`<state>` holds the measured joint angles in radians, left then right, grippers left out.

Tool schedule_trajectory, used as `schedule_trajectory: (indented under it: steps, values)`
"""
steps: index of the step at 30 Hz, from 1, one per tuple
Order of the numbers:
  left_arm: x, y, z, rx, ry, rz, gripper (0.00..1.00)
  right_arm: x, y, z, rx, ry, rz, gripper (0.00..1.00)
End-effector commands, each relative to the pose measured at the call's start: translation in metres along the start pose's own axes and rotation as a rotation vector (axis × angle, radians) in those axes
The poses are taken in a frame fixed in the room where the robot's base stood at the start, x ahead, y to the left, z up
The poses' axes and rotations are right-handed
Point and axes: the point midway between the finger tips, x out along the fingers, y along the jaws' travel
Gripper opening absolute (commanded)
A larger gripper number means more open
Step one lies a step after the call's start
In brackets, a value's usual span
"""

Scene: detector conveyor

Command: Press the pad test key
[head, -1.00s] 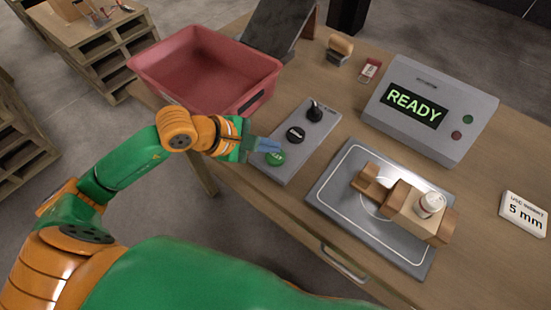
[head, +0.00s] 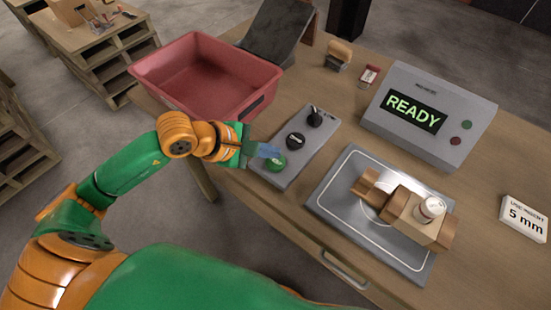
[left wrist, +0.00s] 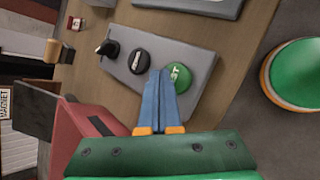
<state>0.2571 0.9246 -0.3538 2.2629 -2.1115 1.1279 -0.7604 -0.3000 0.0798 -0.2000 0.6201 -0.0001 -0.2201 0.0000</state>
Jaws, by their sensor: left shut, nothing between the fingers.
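A grey control panel (head: 301,157) lies on the table. It bears a green key (head: 273,163), a black round key (head: 295,140) and a black lever (head: 315,116). In the left wrist view the green key (left wrist: 178,78) shows part of a label ending in "ST". My left gripper (head: 274,151) is shut and empty, with its blue fingertips over or beside the green key. In the left wrist view its fingertips (left wrist: 159,73) lie between the green and black keys; I cannot tell whether they touch the panel. My right gripper is not in view.
A red bin (head: 205,72) stands left of the panel. A "5 mm" sign (head: 524,217) stands at right.

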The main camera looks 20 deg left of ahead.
Motion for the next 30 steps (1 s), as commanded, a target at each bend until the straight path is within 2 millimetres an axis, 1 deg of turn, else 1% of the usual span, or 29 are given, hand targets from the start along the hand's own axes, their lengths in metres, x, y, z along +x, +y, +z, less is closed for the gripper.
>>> schedule_trajectory:
  steps: [24,30]
  values:
    - [0.0,0.0,0.0,0.0,0.0,0.0,0.0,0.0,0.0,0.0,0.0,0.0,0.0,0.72]
    - [0.0032,-0.0022,-0.0023,0.0,0.0,0.0,0.0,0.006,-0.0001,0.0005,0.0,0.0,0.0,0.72]
